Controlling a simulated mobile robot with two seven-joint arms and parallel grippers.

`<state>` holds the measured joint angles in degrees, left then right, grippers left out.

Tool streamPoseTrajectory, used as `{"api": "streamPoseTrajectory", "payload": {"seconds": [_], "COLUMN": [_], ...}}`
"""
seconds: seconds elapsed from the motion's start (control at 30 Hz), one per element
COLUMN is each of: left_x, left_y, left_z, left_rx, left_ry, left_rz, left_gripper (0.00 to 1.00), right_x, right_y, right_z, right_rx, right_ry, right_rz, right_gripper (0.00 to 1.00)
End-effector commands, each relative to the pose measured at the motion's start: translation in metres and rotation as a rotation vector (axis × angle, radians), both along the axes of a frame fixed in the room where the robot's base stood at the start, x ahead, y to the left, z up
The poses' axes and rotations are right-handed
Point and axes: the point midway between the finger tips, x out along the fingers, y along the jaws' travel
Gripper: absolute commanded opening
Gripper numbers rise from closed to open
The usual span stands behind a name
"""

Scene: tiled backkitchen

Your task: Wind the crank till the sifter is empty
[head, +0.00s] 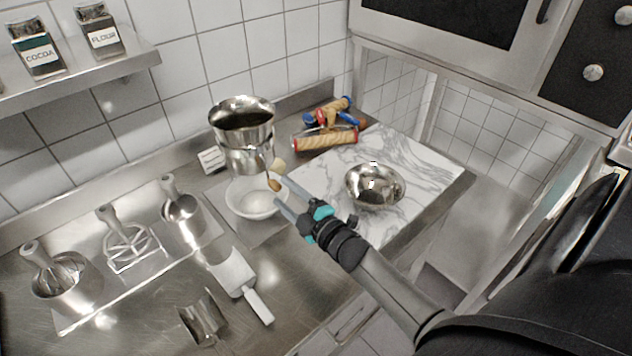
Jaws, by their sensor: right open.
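The metal sifter (246,136) stands upright over a white bowl (251,197), with its dark open top facing up. Whether anything is left inside it cannot be seen. Its crank ends in a small wooden knob (274,185) on the sifter's lower right side. My right gripper (277,192) comes in from the right with its fingers open around or just beside the knob; contact cannot be made out. White material shows in the bowl below. My left gripper is not in view.
A marble board (420,158) holds a metal bowl (375,186). Rolling pins (325,138) lie at the back. Several tools stand on a tray at the left. Cocoa (36,48) and flour (101,31) jars sit on the shelf.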

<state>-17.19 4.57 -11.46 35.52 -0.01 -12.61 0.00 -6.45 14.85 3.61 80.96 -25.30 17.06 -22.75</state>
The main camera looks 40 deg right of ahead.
Motion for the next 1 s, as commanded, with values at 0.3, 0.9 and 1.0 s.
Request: {"api": "streamPoseTrajectory", "payload": {"seconds": [0.3, 0.9, 1.0], "left_x": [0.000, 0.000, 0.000], "left_y": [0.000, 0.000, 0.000], "left_z": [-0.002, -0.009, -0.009], "left_rx": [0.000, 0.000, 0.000], "left_ry": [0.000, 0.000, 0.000], "left_rz": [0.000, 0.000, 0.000], "left_gripper": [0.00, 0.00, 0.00], "right_x": [-0.056, -0.129, -0.130], "right_y": [-0.005, -0.011, -0.012], "right_z": [0.000, 0.003, 0.003], "right_rx": [0.001, 0.001, 0.001], "right_ry": [0.003, 0.000, 0.000], "right_rz": [0.000, 0.000, 0.000], "right_gripper": [0.58, 0.58, 0.58]}}
